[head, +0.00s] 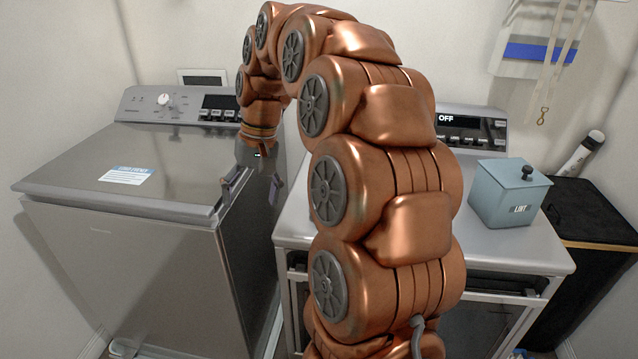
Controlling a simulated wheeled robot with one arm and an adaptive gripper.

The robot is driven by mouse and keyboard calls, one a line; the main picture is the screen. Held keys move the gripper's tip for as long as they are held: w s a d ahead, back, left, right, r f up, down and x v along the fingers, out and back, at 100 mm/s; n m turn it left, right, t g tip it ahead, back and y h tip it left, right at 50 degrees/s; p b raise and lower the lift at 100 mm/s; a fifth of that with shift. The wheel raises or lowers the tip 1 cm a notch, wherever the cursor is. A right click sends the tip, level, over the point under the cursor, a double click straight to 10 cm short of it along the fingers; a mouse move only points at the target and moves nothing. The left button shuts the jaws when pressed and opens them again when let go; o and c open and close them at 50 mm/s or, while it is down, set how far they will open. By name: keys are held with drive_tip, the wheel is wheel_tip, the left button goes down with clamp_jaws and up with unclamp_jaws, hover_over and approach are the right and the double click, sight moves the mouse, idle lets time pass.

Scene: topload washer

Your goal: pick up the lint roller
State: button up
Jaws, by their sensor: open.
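A white cylinder with a dark end (579,156), which looks like the lint roller, is tilted at the far right, at the back of a black bin. It is small in the picture, so its details are hard to tell. My gripper (252,192) points down by the right edge of the left washer's lid, far to the left of the cylinder. Its fingers are apart, and I see nothing between them. My copper arm arches across the middle and hides part of the right machine.
A topload washer (90,185) with a closed lid stands at left. A second machine (520,250) stands at right, bearing a blue-grey lint box (508,195) with a black knob. A black bin (590,213) is beside it. A strap (556,60) hangs on the wall.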

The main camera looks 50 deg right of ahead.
drive_tip(key=shift+w+d+f+m+t+b, duration=0.45)
drive_tip(key=shift+d+f+m, duration=0.45)
drive_tip(key=shift+d, duration=3.35)
drive_tip(key=shift+w+d+f+m+t+b, duration=0.25)
drive_tip(key=shift+w+d+f+m, duration=0.55)
drive_tip(key=shift+d, duration=3.45)
drive_tip(key=shift+w+d+f+m+t+b, duration=0.35)
drive_tip(key=shift+d+f+m, duration=0.65)
drive_tip(key=shift+d, duration=3.25)
drive_tip(key=shift+a+p+x, duration=0.15)
drive_tip(key=shift+p+x, duration=0.15)
drive_tip(key=shift+x, duration=0.5)
drive_tip(key=shift+a+p+x, duration=0.15)
drive_tip(key=shift+p+x, duration=0.1)
drive_tip(key=shift+x, duration=1.55)
drive_tip(key=shift+d, duration=0.15)
drive_tip(key=c, duration=1.3)
drive_tip(key=shift+w+r, duration=0.1)
drive_tip(key=shift+r, duration=0.05)
drive_tip(key=shift+c, duration=0.2)
drive_tip(key=shift+r, duration=0.7)
drive_tip(key=shift+r+b, duration=0.5)
drive_tip(key=shift+r, duration=3.7)
